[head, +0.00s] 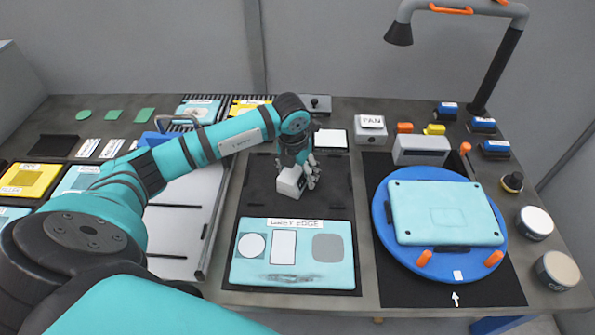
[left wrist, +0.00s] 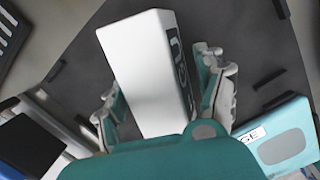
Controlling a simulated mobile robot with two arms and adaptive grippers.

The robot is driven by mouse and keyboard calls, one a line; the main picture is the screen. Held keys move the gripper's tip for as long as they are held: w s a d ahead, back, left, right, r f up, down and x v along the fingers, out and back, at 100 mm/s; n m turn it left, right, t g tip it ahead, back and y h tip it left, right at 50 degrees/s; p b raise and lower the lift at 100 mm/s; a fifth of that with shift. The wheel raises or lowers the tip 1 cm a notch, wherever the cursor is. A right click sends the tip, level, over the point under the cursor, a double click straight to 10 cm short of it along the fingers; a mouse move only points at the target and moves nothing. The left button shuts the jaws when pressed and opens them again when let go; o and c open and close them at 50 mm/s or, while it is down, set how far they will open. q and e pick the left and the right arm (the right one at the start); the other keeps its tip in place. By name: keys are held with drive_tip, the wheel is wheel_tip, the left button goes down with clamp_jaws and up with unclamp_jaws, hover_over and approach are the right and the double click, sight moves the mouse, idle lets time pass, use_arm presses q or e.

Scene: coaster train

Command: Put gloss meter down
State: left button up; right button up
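The gloss meter (head: 290,181) is a small white box with a dark marked side face. My left gripper (head: 302,172) is around it from above, over the dark mat in the middle of the bench. In the left wrist view the gloss meter (left wrist: 145,75) sits between the two fingers of the left gripper (left wrist: 165,100), which appear to press on its sides. I cannot tell whether its underside touches the mat. My right gripper is not in view.
At right, a blue turntable (head: 390,240) bears another teal panel (head: 443,211). A white card (head: 331,139) and a fan box (head: 371,131) stand behind. A pale board (head: 180,215) lies left.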

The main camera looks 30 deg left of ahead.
sight(294, 172)
use_arm(q)
drive_tip(key=shift+o, duration=0.3)
drive_tip(key=shift+r, duration=0.15)
drive_tip(key=shift+r, duration=0.2)
wheel_tip(294, 172, up, 12)
drive_tip(key=s+b, duration=0.1)
drive_tip(key=b, duration=0.1)
drive_tip(key=shift+s+d+f+b, duration=0.15)
drive_tip(key=shift+s+f+b, duration=0.15)
drive_tip(key=shift+s, duration=0.1)
